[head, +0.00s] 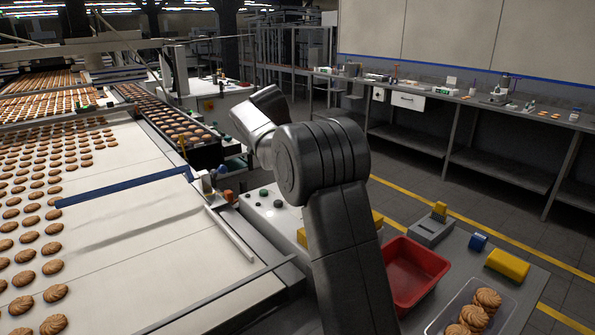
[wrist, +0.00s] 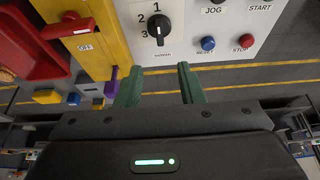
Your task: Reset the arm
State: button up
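My gripper (wrist: 160,85) shows in the wrist view with two green fingers apart and nothing between them. The fingertips point at the lower edge of a white control panel (wrist: 185,45), below its black rotary knob (wrist: 158,28). I cannot tell how far they are from it. In the head view my dark arm rises from the bottom centre and bends at a large joint. The gripper's fingers cannot be made out there.
A yellow box (wrist: 112,40) with a red handle (wrist: 68,26) marked OFF stands beside the panel. A red bin (head: 412,270), yellow block (head: 507,265), blue cylinder (head: 478,242) and clear tray (head: 508,314) of biscuits are right of my arm. A biscuit conveyor (head: 150,265) runs left.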

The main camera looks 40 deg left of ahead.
jog(key=x, duration=1.4)
jog(key=shift+p, duration=0.3)
jog(key=shift+s+r, duration=0.1)
jog(key=shift+n, duration=0.4)
jog(key=shift+d+n+y, duration=0.1)
jog(key=shift+n+y, duration=0.4)
jog(key=shift+n, duration=0.3)
jog(key=n+y+p, duration=0.2)
jog(key=n, duration=0.4)
jog(key=shift+d, duration=0.1)
dwell(0.4)
dwell(0.5)
